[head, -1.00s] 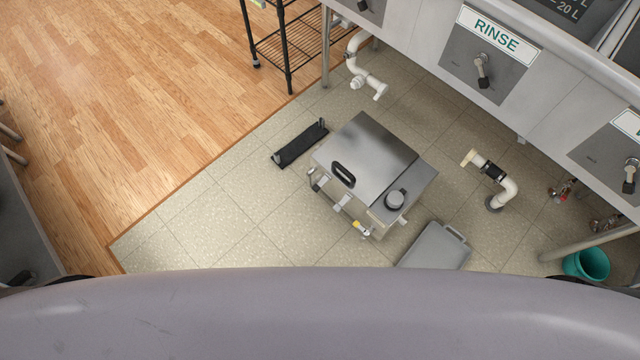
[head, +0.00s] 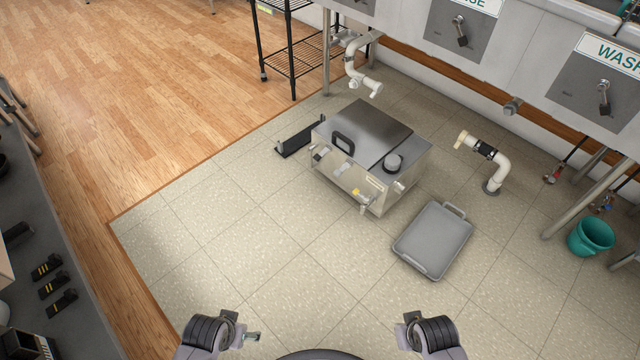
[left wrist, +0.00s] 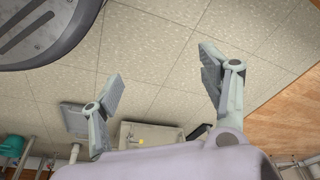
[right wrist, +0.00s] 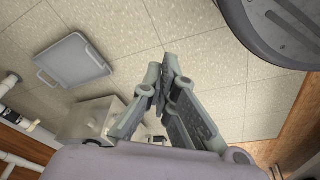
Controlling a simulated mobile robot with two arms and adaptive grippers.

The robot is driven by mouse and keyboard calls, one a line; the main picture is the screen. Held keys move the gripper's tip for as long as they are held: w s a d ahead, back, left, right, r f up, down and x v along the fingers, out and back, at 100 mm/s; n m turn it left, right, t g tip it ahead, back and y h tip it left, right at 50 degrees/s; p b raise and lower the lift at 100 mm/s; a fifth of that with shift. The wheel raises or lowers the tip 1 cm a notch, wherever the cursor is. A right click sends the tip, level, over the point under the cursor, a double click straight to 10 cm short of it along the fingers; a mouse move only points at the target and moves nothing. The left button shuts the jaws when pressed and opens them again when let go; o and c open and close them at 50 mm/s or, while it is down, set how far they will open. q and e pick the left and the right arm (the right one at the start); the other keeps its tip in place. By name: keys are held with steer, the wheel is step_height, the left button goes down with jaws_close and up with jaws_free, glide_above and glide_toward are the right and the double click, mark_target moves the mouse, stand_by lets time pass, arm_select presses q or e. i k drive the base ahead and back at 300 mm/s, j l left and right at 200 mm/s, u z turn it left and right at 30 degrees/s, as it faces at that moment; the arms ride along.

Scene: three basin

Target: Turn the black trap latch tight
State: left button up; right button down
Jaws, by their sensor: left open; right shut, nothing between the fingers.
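The steel trap box (head: 400,178) stands on the tiled floor ahead, with a black round cap (head: 393,161) and a black loop handle (head: 343,145) on top. Small fittings line its front, one with a yellow grip (head: 359,194); I cannot tell which part is the black latch. The box also shows in the left wrist view (left wrist: 150,132) and the right wrist view (right wrist: 88,118). My left gripper (left wrist: 163,75) is open and empty. My right gripper (right wrist: 163,72) is shut and empty. Both are apart from the box, on the near side.
A grey tray (head: 433,240) lies right of the box and a black bracket (head: 301,139) left of it. A white pipe (head: 495,165) and a teal bucket (head: 591,238) stand right, under the sinks. The floor in front of the box is clear.

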mark_target(317, 157)
steer(key=i+j+z, duration=0.15)
steer(key=j+z, duration=0.15)
steer(key=z, duration=0.15)
steer(key=i+j+z, duration=0.15)
steer(key=j+z, duration=0.15)
steer(key=z, duration=0.15)
steer(key=j+z, duration=0.45)
steer(key=i+l, duration=0.05)
steer(key=l, duration=0.05)
